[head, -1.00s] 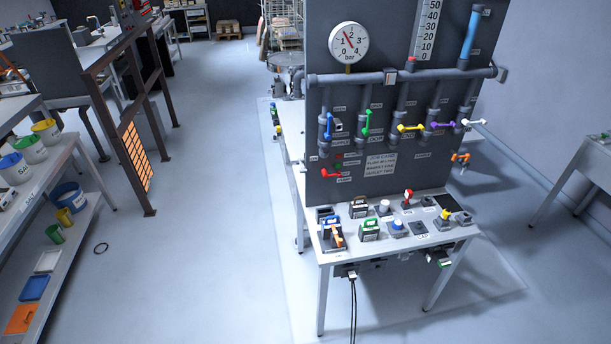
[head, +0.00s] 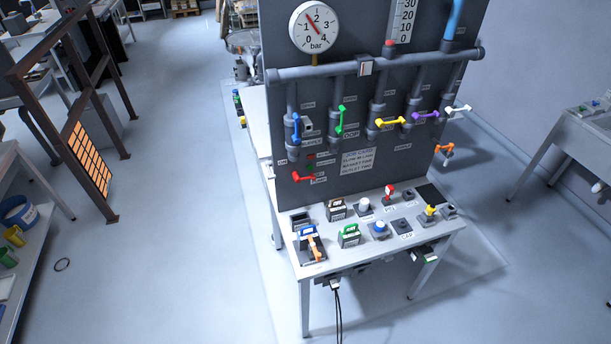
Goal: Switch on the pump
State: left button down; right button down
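The valve panel (head: 370,185) stands upright at the back of a light work table (head: 440,240) in the head view. A red lever (head: 304,177) lies roughly level at the panel's lower left, with a small label beside it too small to read surely. A small red lamp (head: 311,156) and a green one (head: 310,166) sit just above it. A round gauge (head: 314,27) at the panel's top reads between 1 and 2 bar. Which part switches the pump I cannot tell for certain. Neither of my grippers is in view.
Blue (head: 296,127), green (head: 341,120), yellow (head: 390,122), purple (head: 426,115) and white (head: 458,110) levers sit on the pipes. Several small blocks and knobs crowd the table. A brown frame (head: 100,120) stands left, a sink table (head: 580,140) right.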

aim_at(297, 179)
jog(key=z, duration=0.35)
jog(key=i, duration=0.55)
jog(key=z, duration=0.4)
